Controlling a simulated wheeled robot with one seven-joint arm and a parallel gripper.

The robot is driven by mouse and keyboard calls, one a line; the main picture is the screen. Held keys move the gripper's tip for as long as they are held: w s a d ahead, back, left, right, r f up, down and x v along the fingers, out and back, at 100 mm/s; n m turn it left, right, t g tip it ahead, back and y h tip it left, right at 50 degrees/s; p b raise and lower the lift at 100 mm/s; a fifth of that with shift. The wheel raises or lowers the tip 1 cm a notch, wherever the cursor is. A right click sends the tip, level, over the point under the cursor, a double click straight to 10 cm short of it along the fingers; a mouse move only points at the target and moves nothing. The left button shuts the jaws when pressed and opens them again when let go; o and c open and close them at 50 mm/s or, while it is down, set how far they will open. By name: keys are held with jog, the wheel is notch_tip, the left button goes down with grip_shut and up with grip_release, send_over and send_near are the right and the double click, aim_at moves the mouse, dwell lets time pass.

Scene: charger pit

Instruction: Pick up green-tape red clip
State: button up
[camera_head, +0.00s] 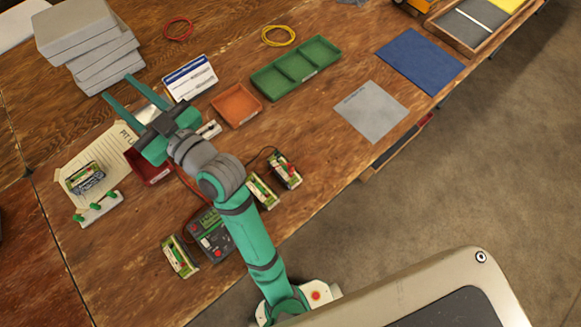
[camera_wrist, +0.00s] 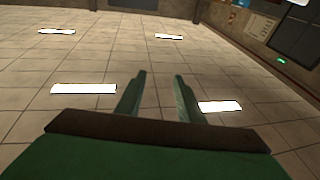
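My gripper (camera_head: 115,85) is open and empty, raised over the left part of the wooden table. Its two green fingers stand apart in the wrist view (camera_wrist: 160,75), with nothing between them. A dark and red charger box (camera_head: 210,236) lies on the table beside my arm, with cables running from it. A black cable and a small red piece, possibly a clip, show at the battery pack (camera_head: 285,170) right of my arm. I cannot make out green tape on it. My arm hides part of the table and cables.
Other packs (camera_head: 180,257) lie near the charger. A white strip with green pegs (camera_head: 99,208), a red bin (camera_head: 147,169), an orange tray (camera_head: 237,105), a green tray (camera_head: 296,67) and stacked grey boxes (camera_head: 87,43) occupy the table. Bare wood lies toward the lower left.

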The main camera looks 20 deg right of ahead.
notch_tip(320, 180, up, 2)
jog(key=a+n+g+y, duration=0.2)
jog(key=n+g, duration=0.1)
jog(key=n, duration=0.1)
jog(key=n+g+h, duration=1.1)
jog(key=g+h, duration=0.2)
jog(key=g, duration=0.2)
send_over(291, 166)
jog(key=f, duration=2)
jog(key=shift+a+f, duration=0.25)
jog(key=shift+f, duration=0.05)
notch_tip(291, 166, down, 4)
jog(key=shift+d+f, duration=0.1)
jog(key=shift+f, duration=0.1)
notch_tip(291, 166, down, 6)
jog(key=shift+r, duration=0.1)
jog(key=shift+d+f, duration=0.15)
jog(key=shift+f, duration=0.1)
grip_shut()
